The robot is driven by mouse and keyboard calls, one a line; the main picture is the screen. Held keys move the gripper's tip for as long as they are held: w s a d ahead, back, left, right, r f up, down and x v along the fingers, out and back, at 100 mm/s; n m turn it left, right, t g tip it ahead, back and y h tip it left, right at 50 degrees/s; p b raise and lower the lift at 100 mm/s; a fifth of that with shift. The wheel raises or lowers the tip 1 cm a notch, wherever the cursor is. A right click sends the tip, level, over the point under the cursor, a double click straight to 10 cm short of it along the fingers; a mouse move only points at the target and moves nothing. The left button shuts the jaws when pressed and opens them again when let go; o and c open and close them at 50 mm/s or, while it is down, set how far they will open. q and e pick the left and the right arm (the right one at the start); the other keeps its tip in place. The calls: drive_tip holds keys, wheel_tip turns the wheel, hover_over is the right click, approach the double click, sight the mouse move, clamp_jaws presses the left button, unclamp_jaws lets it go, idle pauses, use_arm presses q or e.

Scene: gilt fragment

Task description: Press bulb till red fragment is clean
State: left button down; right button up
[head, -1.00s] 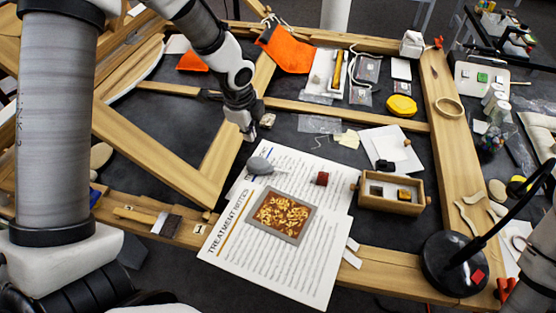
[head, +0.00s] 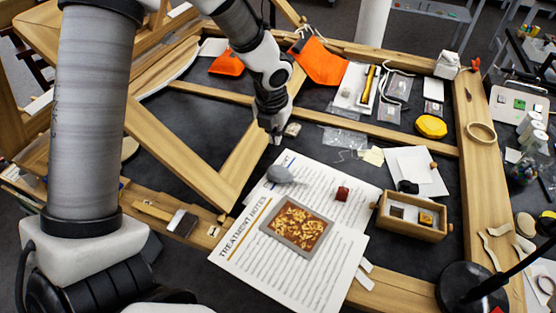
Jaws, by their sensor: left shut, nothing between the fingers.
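The grey bulb (head: 280,174) lies on the treatment notes sheet (head: 268,258), near its upper left edge. A small dark red fragment (head: 342,194) sits on the sheet to the right of the bulb. A grey-framed panel with gilt flakes on red-brown (head: 296,229) lies on the sheet below them. My left gripper (head: 276,140) points down above and beyond the bulb, apart from it. It is shut and empty. My right gripper is not in view.
A wooden box (head: 411,216) with small pieces inside stands right of the sheet. A black lamp base (head: 470,288) is at the lower right. A brush (head: 166,216) lies at left. Wooden frame bars (head: 345,129) cross the dark table.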

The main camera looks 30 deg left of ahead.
sight(278, 169)
use_arm(q)
drive_tip(key=f, duration=0.4)
drive_tip(key=w+f+b, duration=0.1)
drive_tip(key=f, duration=0.4)
drive_tip(key=w+f, duration=0.1)
drive_tip(key=f, duration=0.3)
drive_tip(key=shift+w+a+f, duration=0.25)
drive_tip(key=shift+a+f, duration=0.15)
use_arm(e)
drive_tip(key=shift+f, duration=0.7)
